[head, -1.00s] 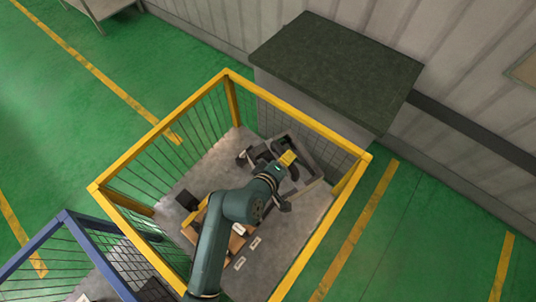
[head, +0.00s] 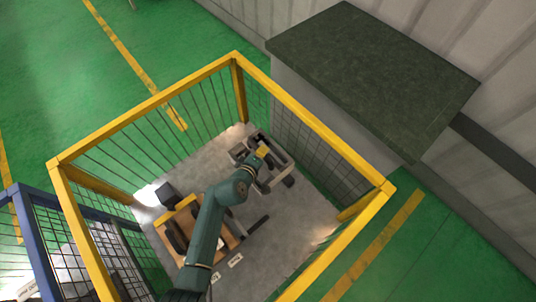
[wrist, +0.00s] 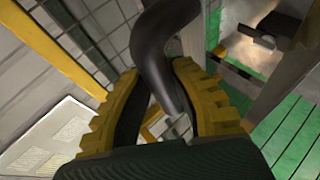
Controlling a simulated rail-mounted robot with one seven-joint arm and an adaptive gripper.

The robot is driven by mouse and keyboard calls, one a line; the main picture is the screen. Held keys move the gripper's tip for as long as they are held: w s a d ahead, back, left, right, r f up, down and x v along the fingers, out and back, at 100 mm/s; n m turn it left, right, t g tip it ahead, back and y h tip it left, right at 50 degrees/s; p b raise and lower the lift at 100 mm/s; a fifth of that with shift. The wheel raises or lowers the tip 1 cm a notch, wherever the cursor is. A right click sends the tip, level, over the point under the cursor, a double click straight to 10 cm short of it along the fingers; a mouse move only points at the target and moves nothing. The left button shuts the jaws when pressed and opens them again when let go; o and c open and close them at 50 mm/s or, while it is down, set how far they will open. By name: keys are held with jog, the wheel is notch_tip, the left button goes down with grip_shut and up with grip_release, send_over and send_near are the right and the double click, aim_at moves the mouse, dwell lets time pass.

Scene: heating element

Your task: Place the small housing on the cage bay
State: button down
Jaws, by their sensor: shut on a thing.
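My gripper (head: 263,152) has yellow fingers and is over the grey tray (head: 284,161) near the far corner of the yellow-framed cage (head: 312,129). In the wrist view my gripper (wrist: 168,105) is closed around a dark, smooth, curved piece (wrist: 152,45), which rises between the fingers. I cannot tell from its visible part whether it is the small housing. In the head view the held piece is hard to separate from the dark parts in and around the tray.
A brown box (head: 217,236) with dark parts, a small black box (head: 167,193) and a black bar (head: 258,225) lie on the cage floor. A blue-framed cage (head: 36,248) adjoins at left. A dark-topped cabinet (head: 375,75) stands behind. Bare grey floor (head: 295,225) shows right of the bar.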

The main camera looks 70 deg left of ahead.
notch_tip(320, 180, down, 24)
jog(key=b, duration=2.2)
jog(key=shift+a+f, duration=0.15)
jog(key=shift+f, duration=0.05)
jog(key=shift+w+f+b, duration=0.1)
jog(key=shift+f+b, duration=0.3)
jog(key=shift+f, duration=0.05)
jog(key=c, duration=1)
grip_release()
jog(key=v, duration=0.7)
jog(key=shift+s+r, duration=0.2)
jog(key=shift+s, duration=0.2)
